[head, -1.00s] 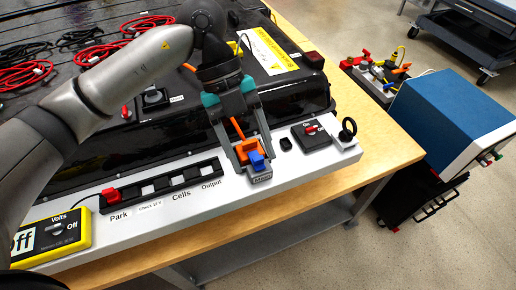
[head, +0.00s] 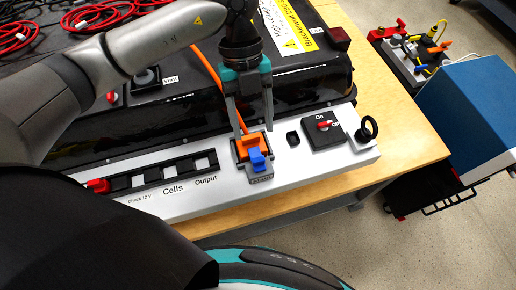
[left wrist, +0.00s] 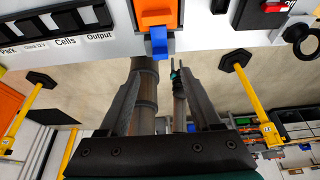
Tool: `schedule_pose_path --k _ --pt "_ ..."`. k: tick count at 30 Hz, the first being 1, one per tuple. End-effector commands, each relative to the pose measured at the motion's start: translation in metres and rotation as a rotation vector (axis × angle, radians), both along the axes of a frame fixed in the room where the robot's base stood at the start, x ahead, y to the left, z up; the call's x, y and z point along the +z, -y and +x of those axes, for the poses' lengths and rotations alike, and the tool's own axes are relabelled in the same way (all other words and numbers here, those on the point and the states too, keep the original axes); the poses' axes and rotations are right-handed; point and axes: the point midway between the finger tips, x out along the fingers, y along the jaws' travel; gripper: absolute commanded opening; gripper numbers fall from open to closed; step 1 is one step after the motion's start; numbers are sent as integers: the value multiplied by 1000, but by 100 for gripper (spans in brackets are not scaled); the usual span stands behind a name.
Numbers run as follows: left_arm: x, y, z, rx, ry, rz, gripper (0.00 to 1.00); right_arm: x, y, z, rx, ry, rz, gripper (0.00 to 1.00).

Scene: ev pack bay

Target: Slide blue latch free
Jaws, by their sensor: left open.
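The blue latch (head: 257,160) sits at the front of an orange connector (head: 250,143) in a grey holder on the white ledge. A grey label plate (head: 261,179) is just in front of it. My left gripper (head: 254,130) comes down from above, open, with its fingers to either side of the orange connector. Whether they touch it, I cannot tell. In the left wrist view, the blue latch (left wrist: 159,42) hangs from the orange connector (left wrist: 157,14), just beyond and between the open fingers of my left gripper (left wrist: 161,72).
A black switch box with a red handle (head: 323,126) and a black ring (head: 367,128) stand right of the connector. A black slotted strip (head: 161,173) with a red slider (head: 98,186) lies left. The black pack (head: 180,118) rises behind. An orange cable (head: 206,68) runs down beside my fingers.

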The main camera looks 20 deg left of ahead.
Motion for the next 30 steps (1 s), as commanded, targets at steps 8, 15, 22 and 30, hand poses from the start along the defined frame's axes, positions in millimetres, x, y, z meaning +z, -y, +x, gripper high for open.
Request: schedule_pose_path --k 8,15,22,30 --pt "-52 12 -19 -2 -3 0 65 2 -1 19 -1 32 3 50" --pt "-73 17 -25 0 1 -1 65 2 -2 20 -1 34 3 50" --pt "-76 18 -26 -1 1 -1 65 2 -1 19 -1 32 3 50" --pt "-75 18 -26 -1 1 -1 46 2 -1 16 -1 27 3 50"
